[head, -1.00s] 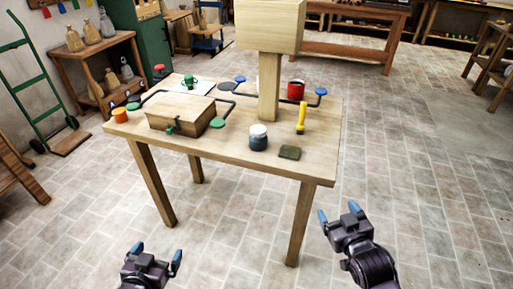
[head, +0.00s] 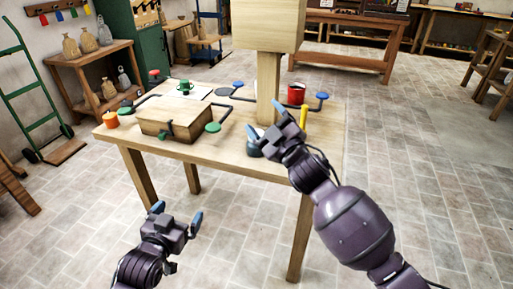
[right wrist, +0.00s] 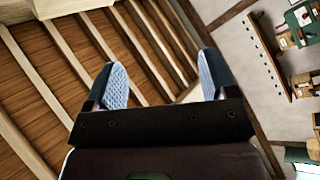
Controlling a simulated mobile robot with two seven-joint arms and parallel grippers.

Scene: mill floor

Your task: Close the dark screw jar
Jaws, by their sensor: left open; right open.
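The dark jar (head: 254,151) stands upright on the wooden table (head: 225,150), near its front right edge, mostly hidden behind my right gripper. The earlier head view shows a whitish top on it; I cannot tell whether that is a lid. My right gripper (head: 265,121) is open and empty, in front of the jar in the head view; I see no contact. In the right wrist view its open fingers (right wrist: 160,85) point at the ceiling beams. My left gripper (head: 177,213) is open and empty, low in front of the table.
A wooden post (head: 268,88) rises behind the jar. A red mug (head: 296,94), a yellow-handled tool (head: 304,115) and a green cup (head: 184,87) are also there.

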